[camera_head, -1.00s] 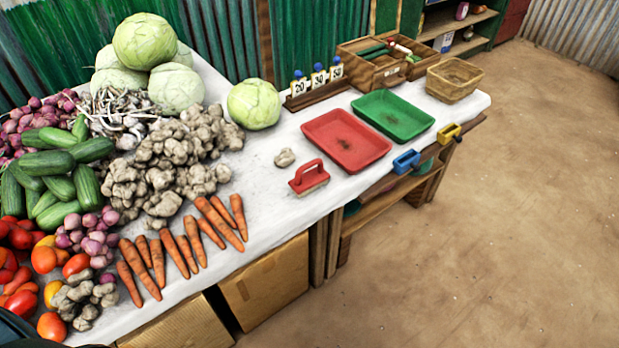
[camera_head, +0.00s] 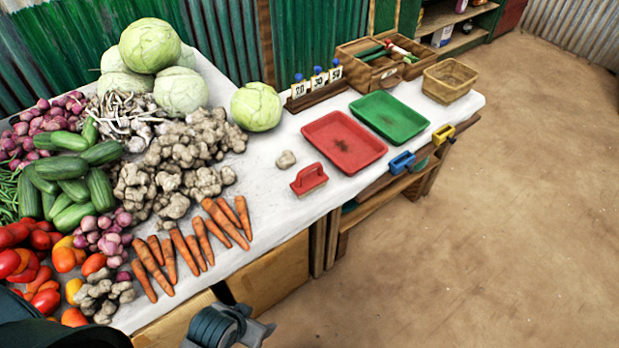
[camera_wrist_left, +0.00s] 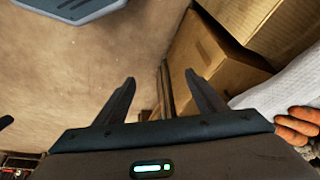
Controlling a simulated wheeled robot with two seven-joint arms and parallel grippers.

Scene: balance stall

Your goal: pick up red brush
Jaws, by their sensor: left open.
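The red brush (camera_head: 310,181), with a red arched handle on top, stands on the white table (camera_head: 270,205) near its front edge. It is just left of the front corner of the red tray (camera_head: 345,142). My left gripper (camera_head: 257,331) shows partly at the bottom of the head view, in front of the table and well short of the brush. In the left wrist view my left gripper (camera_wrist_left: 160,78) has its two fingers apart with nothing between them. The brush does not show there. My right gripper is in neither view.
A loose pale tuber (camera_head: 286,159) lies behind the brush. A green tray (camera_head: 390,116) is beyond the red one. Carrots (camera_head: 200,242) lie left of the brush. Cardboard boxes (camera_wrist_left: 210,60) stand under the table. Blue (camera_head: 402,162) and yellow (camera_head: 443,134) handles are at the table's front edge.

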